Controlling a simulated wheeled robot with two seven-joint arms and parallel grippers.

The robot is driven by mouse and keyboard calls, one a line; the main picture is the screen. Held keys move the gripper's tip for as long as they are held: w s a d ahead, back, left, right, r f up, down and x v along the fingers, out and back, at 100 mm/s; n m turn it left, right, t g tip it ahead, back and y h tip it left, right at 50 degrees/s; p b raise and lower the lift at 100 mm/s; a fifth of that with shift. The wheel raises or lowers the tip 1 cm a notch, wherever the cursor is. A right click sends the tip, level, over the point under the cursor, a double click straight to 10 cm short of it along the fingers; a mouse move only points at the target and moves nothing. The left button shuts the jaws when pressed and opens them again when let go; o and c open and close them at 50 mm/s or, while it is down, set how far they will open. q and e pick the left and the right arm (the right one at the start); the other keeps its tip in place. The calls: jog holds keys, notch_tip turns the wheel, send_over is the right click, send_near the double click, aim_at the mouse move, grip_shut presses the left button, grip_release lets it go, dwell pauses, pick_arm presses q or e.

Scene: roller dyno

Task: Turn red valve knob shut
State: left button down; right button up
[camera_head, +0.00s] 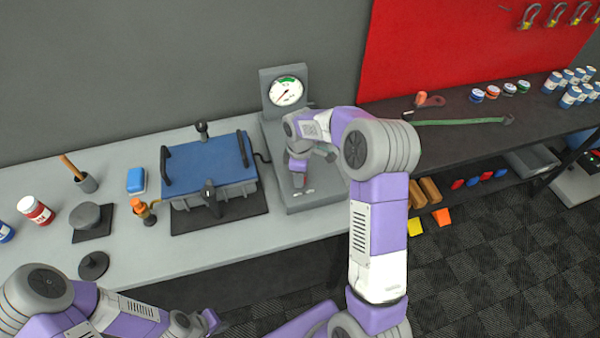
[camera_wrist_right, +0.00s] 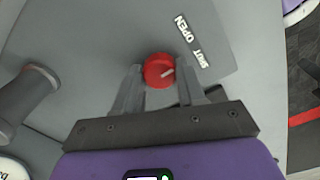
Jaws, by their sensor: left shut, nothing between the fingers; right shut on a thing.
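The red valve knob (camera_wrist_right: 159,70) sits on the grey face of the gauge unit, beside a label plate (camera_wrist_right: 192,42) reading OPEN and SHUT. A pale mark on the knob points toward the label, nearer the SHUT end. My right gripper (camera_wrist_right: 160,78) is shut on the knob, one finger on each side. In the head view my right gripper (camera_head: 299,178) reaches down onto the gauge unit (camera_head: 318,198), and the arm hides part of it. My left gripper (camera_head: 212,322) is shut and empty at the bottom, in front of the bench.
A round gauge (camera_head: 287,91) with a green band stands at the back of the unit. A blue-lidded box (camera_head: 208,160) with black handles sits left of it. A dark shelf with cans is at right.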

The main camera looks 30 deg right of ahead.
jog(key=m, duration=0.4)
jog(key=shift+m+p, duration=0.3)
jog(key=m, duration=0.4)
jog(key=shift+p, duration=0.3)
jog(key=shift+m, duration=0.4)
jog(key=o, duration=1.1)
jog(key=shift+c, duration=0.2)
notch_tip(320, 180, up, 8)
jog(key=shift+f+p, duration=0.15)
jog(key=shift+p, duration=0.4)
